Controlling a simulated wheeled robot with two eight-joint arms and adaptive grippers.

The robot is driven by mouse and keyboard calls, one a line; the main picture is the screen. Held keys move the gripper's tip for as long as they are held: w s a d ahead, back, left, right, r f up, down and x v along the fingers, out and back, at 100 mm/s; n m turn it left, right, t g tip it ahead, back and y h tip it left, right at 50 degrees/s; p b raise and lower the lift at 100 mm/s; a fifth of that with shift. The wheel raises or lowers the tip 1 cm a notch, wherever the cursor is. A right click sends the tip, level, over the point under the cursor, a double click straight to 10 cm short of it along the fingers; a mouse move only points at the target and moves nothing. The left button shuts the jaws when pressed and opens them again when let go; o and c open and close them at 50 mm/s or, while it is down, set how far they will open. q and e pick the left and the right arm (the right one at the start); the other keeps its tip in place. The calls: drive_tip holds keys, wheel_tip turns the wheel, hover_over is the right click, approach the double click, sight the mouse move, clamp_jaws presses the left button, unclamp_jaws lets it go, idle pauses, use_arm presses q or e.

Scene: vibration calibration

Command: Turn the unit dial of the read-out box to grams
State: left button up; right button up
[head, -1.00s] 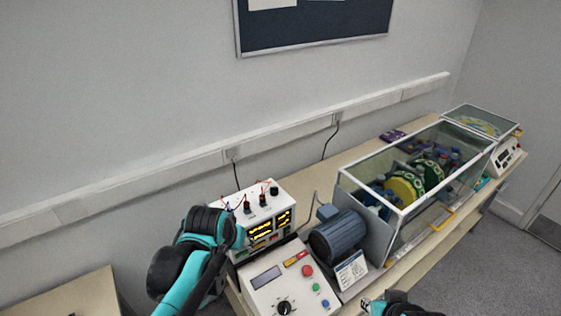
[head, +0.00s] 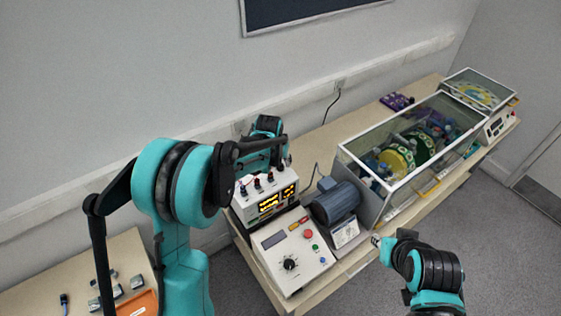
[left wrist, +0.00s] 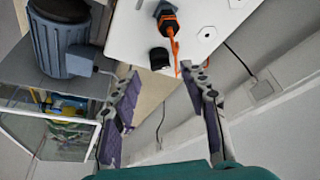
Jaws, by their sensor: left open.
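The read-out box (head: 262,208) is white with lit yellow displays and stands near the back of the bench, left of the motor. Orange leads plug into its top. In the left wrist view, a black knob (left wrist: 158,58), likely the unit dial, sits near the edge of the box's white top (left wrist: 128,38); its setting is unreadable. My left gripper (left wrist: 162,73) is open and empty, its fingertips appearing either side of the knob; contact cannot be told. In the head view my left arm partly covers the box's back. My right gripper (head: 377,240) is by the bench's front edge, jaws unclear.
A control box (head: 278,272) with its own black dial (head: 290,263) and coloured buttons stands in front. A blue-grey motor (head: 336,203) and a glass-covered rig (head: 373,187) stand to the right. An orange lead (left wrist: 173,42) rises close to the black knob.

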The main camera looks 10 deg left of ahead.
sight(280, 164)
use_arm(q)
drive_tip(key=x, duration=0.2)
drive_tip(key=shift+w+f, duration=0.2)
drive_tip(key=shift+f, duration=0.1)
drive_tip(key=shift+w+f, duration=0.1)
drive_tip(key=shift+f, duration=0.4)
drive_tip(key=shift+c, duration=0.2)
clamp_jaws()
